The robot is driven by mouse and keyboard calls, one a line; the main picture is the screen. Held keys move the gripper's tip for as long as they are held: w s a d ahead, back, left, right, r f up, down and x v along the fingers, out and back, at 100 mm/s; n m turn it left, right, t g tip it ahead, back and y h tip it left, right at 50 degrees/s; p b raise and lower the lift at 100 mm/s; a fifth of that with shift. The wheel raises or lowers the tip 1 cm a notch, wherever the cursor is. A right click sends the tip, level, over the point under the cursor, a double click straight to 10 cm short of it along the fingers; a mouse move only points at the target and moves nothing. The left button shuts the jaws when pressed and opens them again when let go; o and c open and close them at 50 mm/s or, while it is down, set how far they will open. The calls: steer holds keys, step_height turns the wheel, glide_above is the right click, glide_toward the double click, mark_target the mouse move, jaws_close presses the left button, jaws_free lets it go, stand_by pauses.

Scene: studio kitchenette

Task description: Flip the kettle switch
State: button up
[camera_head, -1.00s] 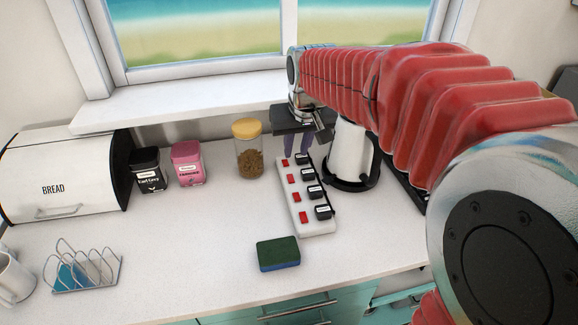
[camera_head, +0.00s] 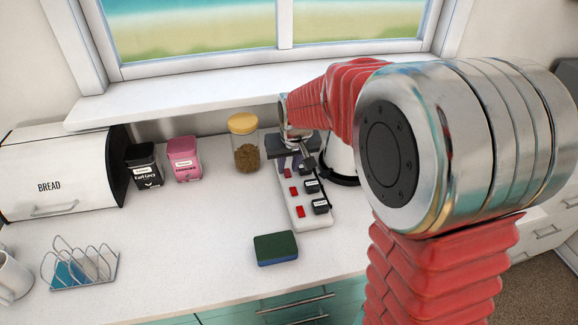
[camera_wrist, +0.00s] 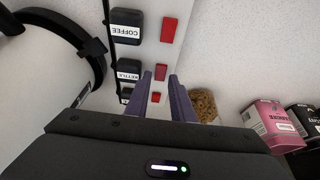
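A white power strip (camera_head: 306,223) lies on the counter with a column of red switches and black labelled plugs beside them. In the wrist view a plug labelled KETTLE (camera_wrist: 129,70) sits beside a red kettle switch (camera_wrist: 161,72). My gripper (camera_head: 291,163) is over the far part of the strip. In the wrist view my gripper (camera_wrist: 161,78) has its two purple fingers apart with nothing held, and the kettle switch shows between and just beyond the tips. Contact cannot be told. The white kettle (camera_head: 339,160) with black base stands right of the strip, partly hidden by my arm.
A jar with a yellow lid (camera_head: 245,145) stands close left of my gripper. A pink tin (camera_head: 184,160), a dark tin (camera_head: 143,167) and a bread bin (camera_head: 55,175) are further left. A green sponge (camera_head: 276,248) lies in front. The window sill is behind.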

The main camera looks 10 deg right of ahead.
steer(key=shift+w+f, duration=0.15)
steer(key=shift+f, duration=0.25)
jaws_close()
steer(key=shift+w, duration=0.15)
steer(key=shift+w+g, duration=0.3)
steer(key=shift+g, duration=1.1)
